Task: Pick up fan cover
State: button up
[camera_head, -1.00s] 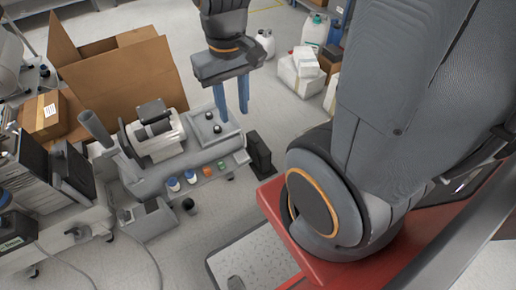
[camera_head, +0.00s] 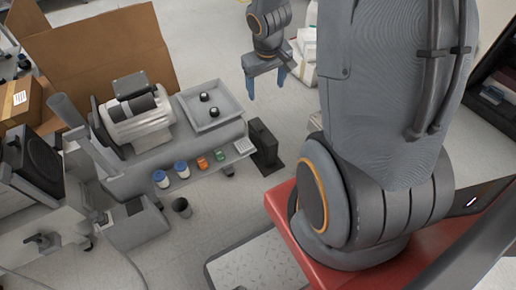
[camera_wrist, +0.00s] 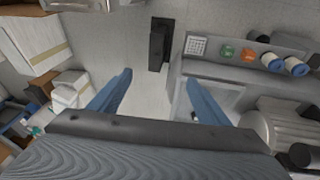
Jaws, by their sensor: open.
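I cannot pick out the fan cover with certainty. A dark round disc (camera_head: 98,120) sits at the left end of the compressor's motor (camera_head: 140,118), and a dark panel with a round shape (camera_head: 38,160) stands at the far left. My gripper (camera_head: 266,82) is open and empty, in the air right of the grey tray (camera_head: 240,112). In the wrist view my gripper's two blue fingers (camera_wrist: 159,77) are spread wide with only floor between their tips. The tray holds two small black knobs (camera_head: 209,104).
A black upright block on a base (camera_head: 264,143) stands right of the bench. A shelf along the bench front carries blue-capped jars (camera_head: 160,178), an orange one and a green one. An open cardboard box (camera_head: 95,50) is behind. Floor around the block is clear.

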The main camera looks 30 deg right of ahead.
jog(key=w+d+f+b, duration=0.2)
jog(key=f+b, duration=0.1)
jog(key=f, duration=0.2)
jog(key=w+d+f+t+b, duration=0.1)
jog(key=w+f+b, duration=0.15)
jog(key=f, duration=0.25)
jog(key=w+d+f+b, duration=0.2)
jog(key=f+b, duration=0.1)
jog(key=f, duration=0.3)
jog(key=t+y+b, duration=0.1)
jog(key=y+b, duration=0.1)
jog(key=b, duration=0.7)
send_over(267, 134)
jog(key=s, duration=0.1)
jog(key=shift+n, duration=0.3)
notch_tip(267, 134, down, 15)
jog(key=shift+f, duration=0.2)
jog(key=shift+b+x, duration=1)
jog(key=shift+x, duration=0.3)
jog(key=b+x, duration=0.4)
jog(key=x, duration=0.1)
jog(key=shift+w+a, duration=0.25)
jog(key=shift+r, duration=0.1)
grip_shut()
jog(key=shift+r, duration=0.1)
